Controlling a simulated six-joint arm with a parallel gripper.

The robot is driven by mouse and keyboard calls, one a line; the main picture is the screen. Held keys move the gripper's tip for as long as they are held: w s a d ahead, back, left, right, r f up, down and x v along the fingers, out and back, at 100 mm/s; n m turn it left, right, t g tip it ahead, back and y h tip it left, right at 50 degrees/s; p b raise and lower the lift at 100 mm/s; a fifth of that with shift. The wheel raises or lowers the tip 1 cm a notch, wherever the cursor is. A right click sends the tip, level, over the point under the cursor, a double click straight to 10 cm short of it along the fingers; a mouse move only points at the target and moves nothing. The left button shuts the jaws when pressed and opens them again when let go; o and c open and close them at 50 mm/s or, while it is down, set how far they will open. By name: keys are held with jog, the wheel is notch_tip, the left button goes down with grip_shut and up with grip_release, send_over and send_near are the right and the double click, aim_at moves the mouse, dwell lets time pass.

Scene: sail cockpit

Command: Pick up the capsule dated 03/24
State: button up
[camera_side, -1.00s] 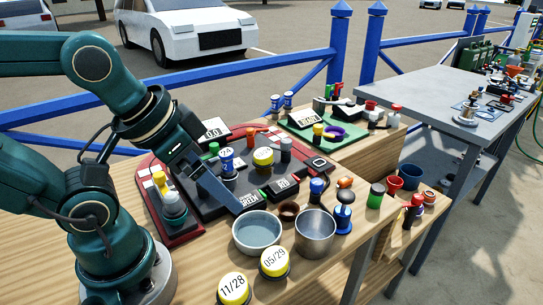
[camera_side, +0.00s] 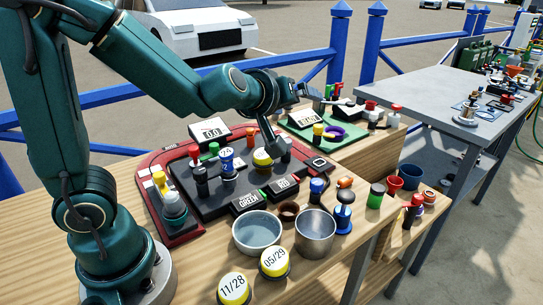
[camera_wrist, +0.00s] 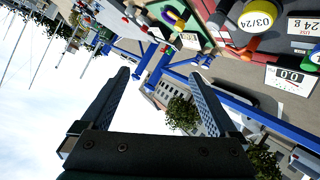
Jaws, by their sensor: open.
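The yellow-topped capsule dated 03/24 (camera_wrist: 258,20) shows at the upper right of the wrist view, off to the side of the jaws. In the side view, a yellow-topped capsule (camera_side: 262,161) stands on the dark panel with its date partly hidden; it appears to be the same one. My gripper (camera_side: 296,124) is above and to the right of it, with one finger crossing just over it in the picture. In the wrist view my gripper (camera_wrist: 159,74) has its fingers wide apart and nothing between them, against sky and distant buildings.
A blue-topped item (camera_side: 226,157) and other small items crowd the dark panel. A bowl (camera_side: 257,232) and a metal cup (camera_side: 315,232) stand in front. A green tray (camera_side: 325,143) lies behind right.

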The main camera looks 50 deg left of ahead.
aim_at(263, 156)
jog(key=s+a+f+g+y, duration=0.1)
jog(key=f, duration=0.3)
jog(key=s+a+f+g+y, duration=0.1)
jog(key=a+f+g+y, duration=0.1)
jog(key=f, duration=0.3)
jog(key=s+a+f+g+y, duration=0.1)
jog(key=a+f+g, duration=0.1)
jog(key=f, duration=0.2)
jog(key=shift+s+a+f+n+y, duration=0.15)
jog(key=shift+s+f+n+y, duration=0.2)
jog(key=shift+s+n+y, duration=0.05)
jog(key=shift+x, duration=2.5)
jog(key=c, duration=1.4)
